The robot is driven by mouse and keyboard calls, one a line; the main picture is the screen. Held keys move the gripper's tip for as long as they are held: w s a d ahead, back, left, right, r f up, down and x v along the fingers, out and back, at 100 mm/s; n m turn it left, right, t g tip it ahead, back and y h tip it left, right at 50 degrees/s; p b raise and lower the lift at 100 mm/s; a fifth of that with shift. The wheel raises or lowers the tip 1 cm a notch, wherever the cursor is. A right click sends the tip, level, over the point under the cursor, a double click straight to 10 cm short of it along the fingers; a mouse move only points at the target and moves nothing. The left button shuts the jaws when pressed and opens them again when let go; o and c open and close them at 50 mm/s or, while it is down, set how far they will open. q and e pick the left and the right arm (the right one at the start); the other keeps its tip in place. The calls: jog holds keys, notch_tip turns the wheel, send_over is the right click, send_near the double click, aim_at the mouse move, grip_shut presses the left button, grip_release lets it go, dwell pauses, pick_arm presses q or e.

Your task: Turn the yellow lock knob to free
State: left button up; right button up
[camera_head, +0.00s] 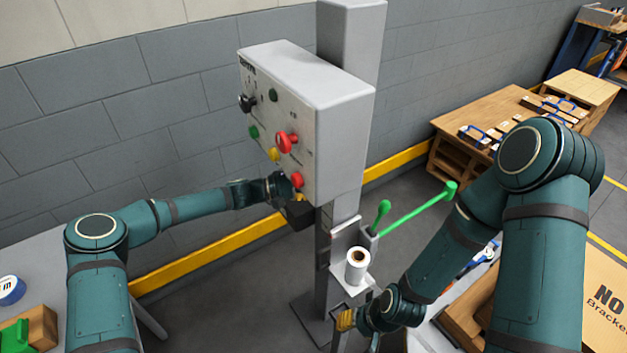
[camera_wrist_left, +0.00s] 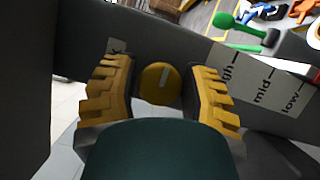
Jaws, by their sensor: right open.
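The yellow lock knob (camera_wrist_left: 161,84) is round with a pale pointer line and shows in the left wrist view, on a dark panel face. My left gripper (camera_wrist_left: 160,92) is open, with its yellow ridged fingers on either side of the knob and small gaps visible. Whether the fingers touch it is not clear. In the head view my left gripper (camera_head: 290,203) is at the lower edge of the grey control box (camera_head: 325,85), and the lock knob cannot be made out behind it. My right gripper (camera_head: 346,318) is open, low by the post.
The box front has a red mushroom button (camera_head: 286,142), a black knob (camera_head: 247,103) and other coloured buttons. Below it are a white roll (camera_head: 357,266) and green-handled levers (camera_head: 417,210). A wooden table (camera_head: 470,125) stands at the back right.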

pick_arm(q)
jog(key=shift+o, duration=1.3)
jog(key=shift+d, duration=0.1)
jog(key=r+v, duration=0.1)
jog(key=v, duration=1.1)
jog(key=shift+f, duration=0.45)
